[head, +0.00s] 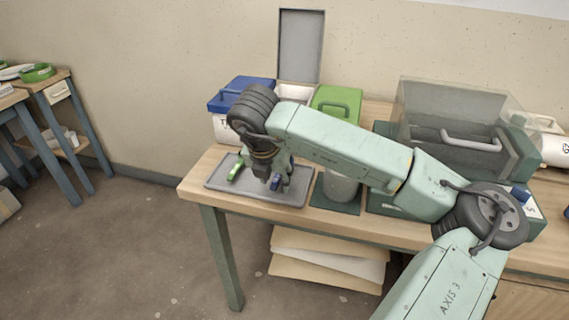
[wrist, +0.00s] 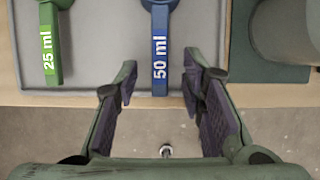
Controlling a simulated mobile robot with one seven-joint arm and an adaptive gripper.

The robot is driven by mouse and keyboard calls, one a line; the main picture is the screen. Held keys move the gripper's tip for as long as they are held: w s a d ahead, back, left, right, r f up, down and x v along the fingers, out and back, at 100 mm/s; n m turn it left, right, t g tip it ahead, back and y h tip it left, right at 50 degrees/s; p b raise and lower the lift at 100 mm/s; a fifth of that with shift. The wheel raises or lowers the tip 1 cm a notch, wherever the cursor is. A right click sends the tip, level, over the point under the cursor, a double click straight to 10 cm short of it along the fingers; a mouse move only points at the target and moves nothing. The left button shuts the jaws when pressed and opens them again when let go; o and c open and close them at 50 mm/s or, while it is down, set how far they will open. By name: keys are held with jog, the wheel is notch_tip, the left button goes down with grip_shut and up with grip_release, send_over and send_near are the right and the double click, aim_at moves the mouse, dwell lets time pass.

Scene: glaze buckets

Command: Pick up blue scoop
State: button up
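The blue scoop (wrist: 159,48) lies on a grey tray (wrist: 105,77), its handle marked "50 ml" and pointing down the wrist view. In the head view a small blue part of it (head: 276,183) shows beside my gripper. My gripper (wrist: 158,78) is open and empty, its two fingers apart on either side of the line of the handle. The handle's end reaches between the fingertips in the picture; I cannot tell the height between them. A green scoop (wrist: 50,45) marked "25 ml" lies to the left on the same tray, also seen in the head view (head: 236,171).
A bucket with a blue lid (head: 225,103), an open bucket with a raised grey lid (head: 301,47) and a green-lidded bucket (head: 337,101) stand behind the tray. A grey cylindrical container (head: 341,187) stands right of it. A clear-covered box (head: 465,115) is farther right.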

jog(key=shift+x, duration=0.9)
jog(key=shift+c, duration=0.2)
grip_shut()
